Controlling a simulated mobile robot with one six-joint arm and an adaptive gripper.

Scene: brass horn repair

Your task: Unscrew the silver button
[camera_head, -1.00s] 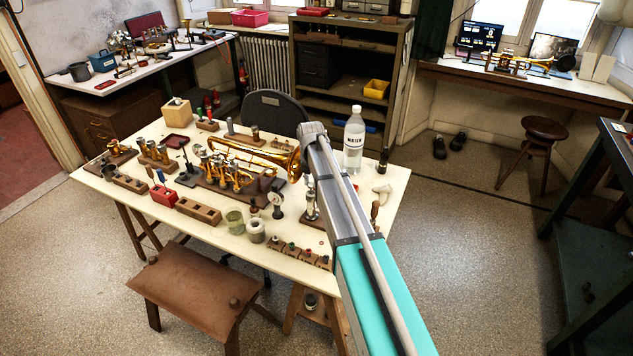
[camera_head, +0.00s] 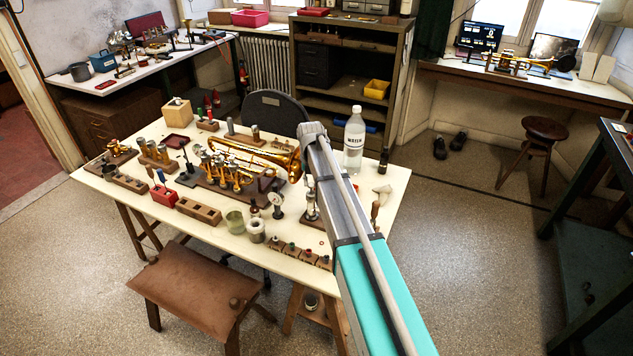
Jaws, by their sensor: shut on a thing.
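A brass horn (camera_head: 255,158) lies on the pale work table (camera_head: 340,262), with its bell toward the right, behind my arm. Its upright valves (camera_head: 218,172) stand in front of the tubing on a dark wooden base. A silver button cannot be picked out for certain at this size. My arm reaches in from the lower right to a grey joint beside the bell. My gripper is not visible; the arm hides whatever is behind it.
A water bottle (camera_head: 354,138) stands right of my arm. A dial gauge (camera_head: 276,203), a glass jar (camera_head: 235,221) and a wooden strip with small coloured knobs (camera_head: 292,251) are near the front edge. A brown bench (camera_head: 190,285) stands before the table.

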